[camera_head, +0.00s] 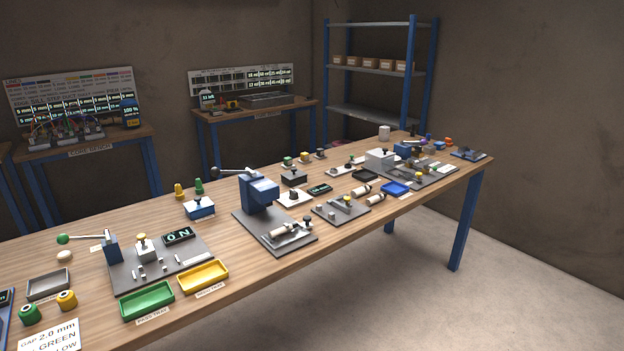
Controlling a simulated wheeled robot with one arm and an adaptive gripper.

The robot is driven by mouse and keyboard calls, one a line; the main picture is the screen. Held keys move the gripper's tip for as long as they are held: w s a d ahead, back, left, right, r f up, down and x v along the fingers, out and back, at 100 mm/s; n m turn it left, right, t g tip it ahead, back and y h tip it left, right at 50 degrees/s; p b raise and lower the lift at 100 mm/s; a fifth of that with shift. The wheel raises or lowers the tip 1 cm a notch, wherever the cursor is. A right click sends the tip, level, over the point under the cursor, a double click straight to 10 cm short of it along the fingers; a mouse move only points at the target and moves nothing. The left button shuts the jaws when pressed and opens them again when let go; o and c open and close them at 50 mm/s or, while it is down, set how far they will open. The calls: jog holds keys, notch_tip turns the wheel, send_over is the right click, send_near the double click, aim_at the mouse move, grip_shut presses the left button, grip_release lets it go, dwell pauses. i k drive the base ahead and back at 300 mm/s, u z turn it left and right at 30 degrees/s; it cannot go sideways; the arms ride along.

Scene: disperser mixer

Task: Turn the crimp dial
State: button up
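Several small dial-like parts stand on the long wooden table, and I cannot tell for sure which is the crimp dial. A dark knob on a white plate (293,197) sits just right of the blue press (259,192), with a small black display (320,189) beside it. A grey box with a dark knob on top (294,177) stands behind that plate. The dial markings are too small to read. My gripper is not in view.
The wooden table (60,249) is crowded with fixtures. A green tray (147,301) and a yellow tray (203,276) lie at its front edge. Floor (400,300) in front is clear.

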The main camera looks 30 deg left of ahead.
aim_at(294, 195)
jog(key=u, duration=0.35)
jog(key=i, duration=1.5)
jog(key=u, duration=1.45)
jog(key=i, duration=0.9)
jog(key=u, duration=0.55)
jog(key=i, duration=0.4)
